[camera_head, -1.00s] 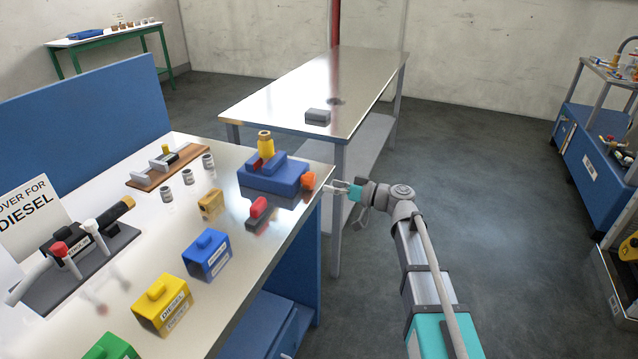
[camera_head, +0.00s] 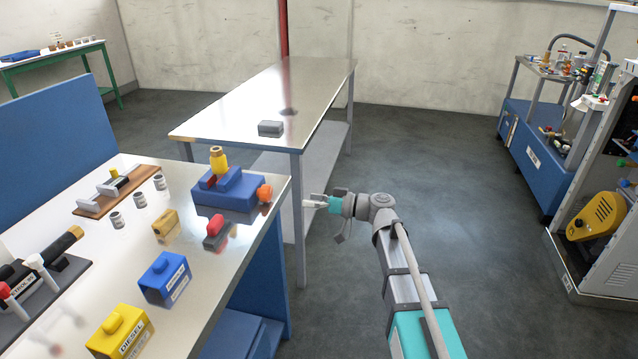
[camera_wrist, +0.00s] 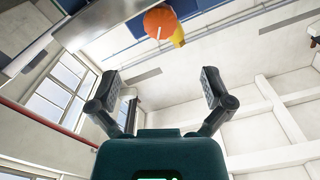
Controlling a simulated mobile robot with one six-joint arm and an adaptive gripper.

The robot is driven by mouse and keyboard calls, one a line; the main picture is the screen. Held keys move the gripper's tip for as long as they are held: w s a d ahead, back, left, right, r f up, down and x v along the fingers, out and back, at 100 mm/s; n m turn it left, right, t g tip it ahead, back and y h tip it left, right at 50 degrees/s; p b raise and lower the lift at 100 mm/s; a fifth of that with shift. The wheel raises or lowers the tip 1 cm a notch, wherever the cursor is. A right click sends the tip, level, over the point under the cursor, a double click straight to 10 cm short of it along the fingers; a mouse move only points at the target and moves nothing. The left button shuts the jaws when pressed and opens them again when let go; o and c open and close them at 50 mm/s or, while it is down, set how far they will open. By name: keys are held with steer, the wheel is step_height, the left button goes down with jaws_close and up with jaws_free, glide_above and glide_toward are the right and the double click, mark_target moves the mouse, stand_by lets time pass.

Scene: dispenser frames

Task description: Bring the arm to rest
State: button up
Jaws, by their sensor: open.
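My gripper (camera_head: 314,202) is open and empty. It is held over the floor just right of the blue workbench's edge, its fingers pointing left toward the bench. In the wrist view my gripper (camera_wrist: 166,88) shows two spread fingers with nothing between them. The blue device (camera_head: 229,190) with an orange knob (camera_head: 264,193) and a yellow top stands at the bench's right corner, left of my gripper and apart from it. The orange knob also shows at the top of the wrist view (camera_wrist: 160,22).
The steel workbench (camera_head: 190,240) holds a blue box (camera_head: 164,278), a yellow diesel box (camera_head: 121,334) and several small cans. A second steel table (camera_head: 235,112) with a grey block (camera_head: 271,128) stands behind. A blue cart (camera_head: 538,168) is at the right. Open floor lies between.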

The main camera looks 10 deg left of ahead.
steer(key=s+d+f+m+h, duration=0.3)
steer(key=s+d+f+h, duration=0.15)
steer(key=d+f, duration=0.25)
steer(key=s+d+f+m+h, duration=0.3)
steer(key=s+d+f+h, duration=0.1)
steer(key=d+f+h, duration=0.3)
steer(key=s+d+f+m+g+h, duration=0.1)
steer(key=s+d+f+m+h, duration=0.2)
steer(key=d, duration=0.6)
steer(key=s+d+f+m+h, duration=0.25)
steer(key=s+d+h, duration=0.2)
steer(key=d, duration=0.45)
step_height(320, 180, up, 20)
steer(key=y+p, duration=0.1)
steer(key=p, duration=1.8)
steer(key=shift+a+m, duration=0.3)
steer(key=shift+m, duration=0.15)
